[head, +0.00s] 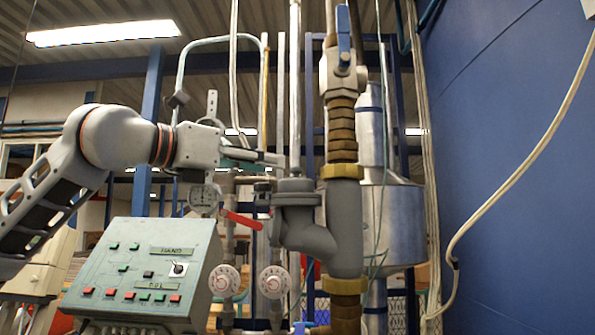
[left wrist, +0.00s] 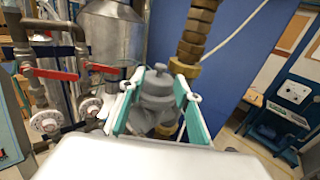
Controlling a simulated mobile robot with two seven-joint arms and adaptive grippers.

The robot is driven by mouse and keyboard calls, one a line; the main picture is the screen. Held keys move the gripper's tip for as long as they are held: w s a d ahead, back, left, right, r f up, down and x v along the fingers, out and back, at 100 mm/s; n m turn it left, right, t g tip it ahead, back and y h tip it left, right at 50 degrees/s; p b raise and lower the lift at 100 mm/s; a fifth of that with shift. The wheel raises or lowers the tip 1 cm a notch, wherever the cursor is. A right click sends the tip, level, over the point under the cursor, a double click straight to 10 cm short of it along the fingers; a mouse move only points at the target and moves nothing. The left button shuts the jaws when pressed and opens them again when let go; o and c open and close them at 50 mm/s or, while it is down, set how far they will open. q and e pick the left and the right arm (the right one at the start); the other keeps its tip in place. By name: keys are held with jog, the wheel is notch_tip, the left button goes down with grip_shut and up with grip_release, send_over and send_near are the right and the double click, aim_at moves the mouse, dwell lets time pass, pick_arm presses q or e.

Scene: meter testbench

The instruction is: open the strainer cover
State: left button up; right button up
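The grey strainer (head: 338,225) is a Y-shaped pipe body on the vertical pipe in the head view. Its cover (head: 297,187) caps the side branch on the left and appears seated. In the left wrist view the round cover (left wrist: 158,84) with a small knob on top lies between my two fingers. My left gripper (head: 274,160) comes in from the left, just above and beside the cover. It is open, with green-padded fingers (left wrist: 157,78) apart on either side of the cover; I cannot tell whether they touch it. My right gripper is not in view.
A control box (head: 148,270) with buttons stands at lower left. A red valve handle (head: 241,219) and two round dials are left of the strainer. A blue-handled valve (head: 343,35) sits above. A metal tank (head: 395,225) stands behind, a blue wall (head: 510,190) at right.

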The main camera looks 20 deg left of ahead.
aim_at(292, 169)
pick_arm(q)
jog(key=x, duration=0.5)
jog(key=shift+d, duration=0.15)
jog(key=shift+p+x, duration=0.35)
jog(key=shift+x, duration=0.65)
jog(key=shift+w+f, duration=0.15)
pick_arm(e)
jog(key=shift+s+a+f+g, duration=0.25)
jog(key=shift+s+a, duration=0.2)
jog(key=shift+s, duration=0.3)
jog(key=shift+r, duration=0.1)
pick_arm(q)
grip_shut()
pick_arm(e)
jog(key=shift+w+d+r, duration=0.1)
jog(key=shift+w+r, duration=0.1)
